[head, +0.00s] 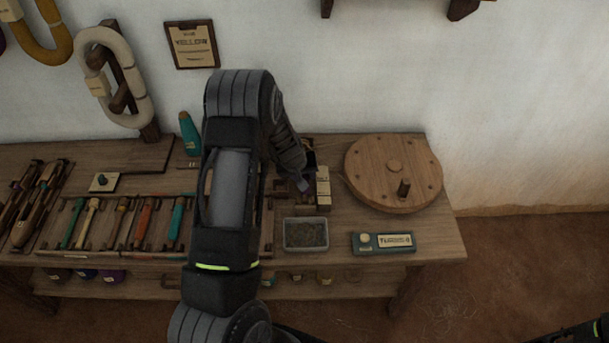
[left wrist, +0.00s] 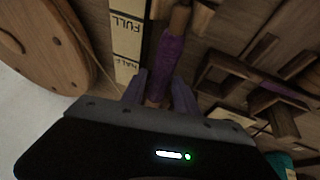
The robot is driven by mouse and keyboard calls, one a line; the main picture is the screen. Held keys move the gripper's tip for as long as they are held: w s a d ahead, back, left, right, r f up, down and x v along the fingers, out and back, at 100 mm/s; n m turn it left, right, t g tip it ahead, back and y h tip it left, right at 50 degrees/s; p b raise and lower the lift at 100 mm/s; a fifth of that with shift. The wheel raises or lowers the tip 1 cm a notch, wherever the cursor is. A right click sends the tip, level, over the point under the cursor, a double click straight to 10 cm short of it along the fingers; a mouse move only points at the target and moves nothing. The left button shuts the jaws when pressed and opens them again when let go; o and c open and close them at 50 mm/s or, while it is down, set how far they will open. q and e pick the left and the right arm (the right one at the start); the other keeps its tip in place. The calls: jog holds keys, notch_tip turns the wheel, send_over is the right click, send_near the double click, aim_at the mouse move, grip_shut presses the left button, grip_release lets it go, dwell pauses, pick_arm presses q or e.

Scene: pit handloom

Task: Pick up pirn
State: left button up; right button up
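A pirn wound with purple yarn (left wrist: 168,58) shows in the left wrist view, with brown wood at both ends. It runs from the top of that view down between the fingers of my left gripper (left wrist: 160,88). The two fingers lie close on either side of it; I cannot tell whether they press on it. In the head view my left gripper (head: 303,184) is low over the bench, by the small wooden boxes, and my arm hides much of what lies there. My right gripper is out of view.
A label strip reading FULL (left wrist: 128,35) stands beside the pirn. On the bench (head: 445,235) are a round wooden disc (head: 370,165), a grey tray (head: 306,234), a teal labelled box (head: 384,243) and a rack with several coloured pirns (head: 110,222). A teal cone (head: 189,134) stands behind.

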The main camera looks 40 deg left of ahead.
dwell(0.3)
pick_arm(q)
grip_shut()
dwell(0.3)
